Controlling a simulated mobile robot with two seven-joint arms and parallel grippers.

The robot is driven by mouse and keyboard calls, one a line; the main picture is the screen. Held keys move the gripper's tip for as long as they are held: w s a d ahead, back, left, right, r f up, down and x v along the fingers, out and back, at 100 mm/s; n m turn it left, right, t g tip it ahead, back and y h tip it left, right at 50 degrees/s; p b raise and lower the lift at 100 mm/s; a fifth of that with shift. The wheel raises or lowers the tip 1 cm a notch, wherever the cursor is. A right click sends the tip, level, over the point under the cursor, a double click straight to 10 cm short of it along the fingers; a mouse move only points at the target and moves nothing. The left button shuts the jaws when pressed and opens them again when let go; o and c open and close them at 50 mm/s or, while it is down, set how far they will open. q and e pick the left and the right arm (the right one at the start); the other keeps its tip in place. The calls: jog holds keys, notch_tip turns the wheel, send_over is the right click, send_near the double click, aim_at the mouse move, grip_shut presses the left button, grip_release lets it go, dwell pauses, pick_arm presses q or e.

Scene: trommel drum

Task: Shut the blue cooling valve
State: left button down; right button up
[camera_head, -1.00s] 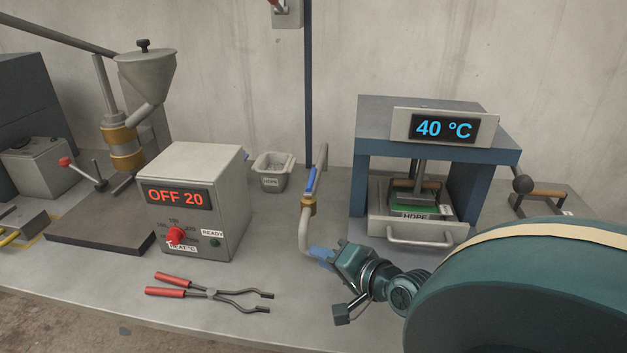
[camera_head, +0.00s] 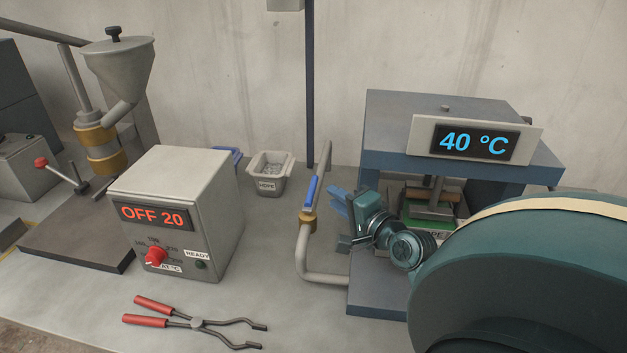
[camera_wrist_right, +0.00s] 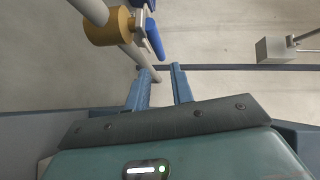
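The cooling valve has a blue lever handle (camera_head: 311,190) and a brass body (camera_head: 307,216) on a grey pipe that rises from the bench. The handle stands upright, along the pipe. My right gripper (camera_head: 335,200) is just right of the valve, apart from it, with its blue fingers pointing up and left. In the right wrist view the fingers (camera_wrist_right: 161,69) are spread with nothing between them. There the brass body (camera_wrist_right: 113,27) and blue handle (camera_wrist_right: 155,39) lie beyond the fingertips, up and to the left. My left gripper is not in view.
A press (camera_head: 400,130) reading 40 °C stands right, behind my right arm. A heater box (camera_head: 205,200) reading OFF 20 is left, with red-handled tongs (camera_head: 195,323) in front. A small grey bin (camera_head: 270,172) stands behind the valve. Bench between heater and pipe is clear.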

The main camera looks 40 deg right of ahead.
aim_at(314, 180)
jog(key=w, duration=0.3)
jog(key=w+f, duration=0.1)
jog(key=w, duration=0.2)
jog(key=w+d, duration=0.1)
jog(key=w, duration=0.2)
jog(key=shift+w+d+f, duration=0.1)
jog(key=shift+f, duration=0.05)
jog(key=shift+c, duration=0.3)
grip_shut()
